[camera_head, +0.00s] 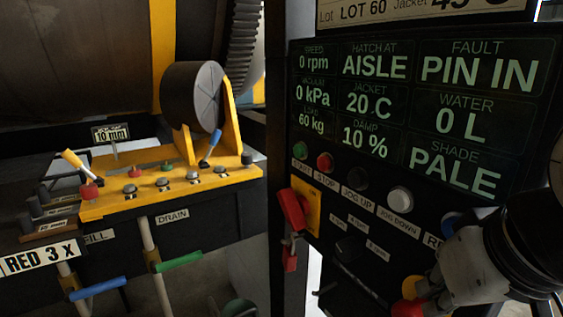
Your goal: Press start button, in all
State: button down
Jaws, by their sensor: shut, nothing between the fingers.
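The green start button (300,151) is at the upper left of the button row on the black control panel (330,225). The label under it is small and partly unclear. The red stop button (324,162) is just right of it. A black jog-up button (357,179) and a pale jog-down button (400,199) follow to the right. My gripper (424,291) is at the lower right, in front of the panel, well apart from the start button. Its fingers look closed and empty, and it hides the panel's lower right part.
The display (415,110) reads 0 rpm and fault PIN IN. A red switch handle (291,210) on a yellow plate sticks out below the start button. A red knob (407,308) is beside my gripper. A yellow valve deck (170,188) with several knobs stands left.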

aim_at(298, 149)
jog(key=i+j+z, duration=0.15)
jog(key=j, duration=1.55)
jog(key=i+j+z, duration=0.2)
jog(key=j, duration=1.55)
jog(key=k, duration=0.1)
